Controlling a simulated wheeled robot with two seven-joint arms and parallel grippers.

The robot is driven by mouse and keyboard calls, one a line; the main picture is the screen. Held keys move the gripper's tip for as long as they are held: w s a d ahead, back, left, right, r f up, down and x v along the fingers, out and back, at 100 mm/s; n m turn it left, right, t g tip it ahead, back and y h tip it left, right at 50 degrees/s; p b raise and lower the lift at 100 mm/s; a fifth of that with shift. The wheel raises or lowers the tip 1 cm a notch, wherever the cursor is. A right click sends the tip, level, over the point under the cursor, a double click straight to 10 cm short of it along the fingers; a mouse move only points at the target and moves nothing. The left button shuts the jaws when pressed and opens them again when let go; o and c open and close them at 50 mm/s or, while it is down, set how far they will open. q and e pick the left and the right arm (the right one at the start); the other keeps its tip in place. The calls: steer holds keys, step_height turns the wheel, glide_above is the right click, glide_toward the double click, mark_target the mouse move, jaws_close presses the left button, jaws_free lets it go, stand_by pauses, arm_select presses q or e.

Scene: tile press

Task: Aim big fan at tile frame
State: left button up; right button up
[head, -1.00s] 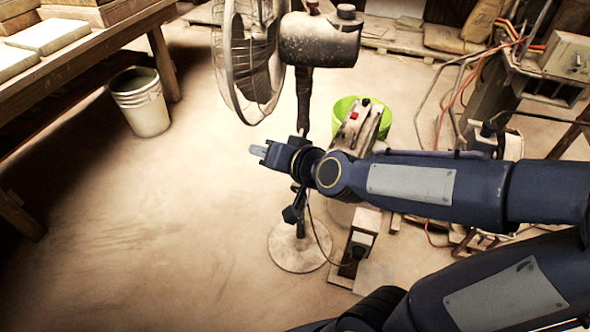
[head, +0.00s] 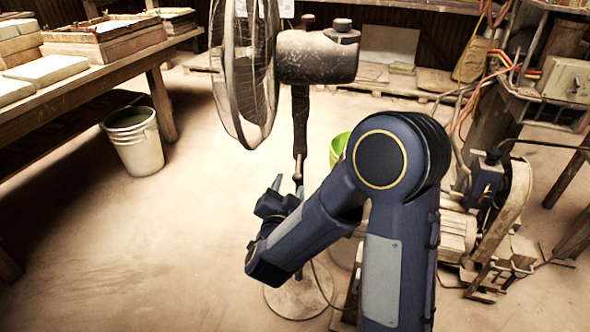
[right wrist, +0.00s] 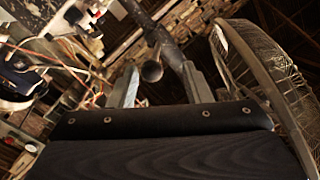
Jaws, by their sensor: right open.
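The big fan shows its wire cage (head: 243,75) edge-on, facing left, with a dusty motor housing (head: 318,55) behind it. Its pole runs down to a round base (head: 290,300). A wooden tile frame (head: 103,38) lies on the left table. My right gripper (head: 288,182) points up beside the fan's pole, below the motor. It is open. In the right wrist view, a dark round-ended rod (right wrist: 152,70) shows between the open fingers, apparently not gripped; the cage (right wrist: 262,75) is at right. My left gripper is out of view.
A white bucket (head: 135,142) stands by the left table (head: 100,70). A green bucket (head: 339,147) is partly hidden behind my right arm. A motor-driven machine (head: 490,205) and cables stand at right.

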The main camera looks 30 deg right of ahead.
mark_target(299, 138)
steer(key=b+x, duration=0.1)
steer(key=x, duration=0.6)
steer(key=shift+d, duration=0.35)
steer(key=shift+w, duration=0.15)
steer(key=shift+r, duration=0.15)
jaws_close()
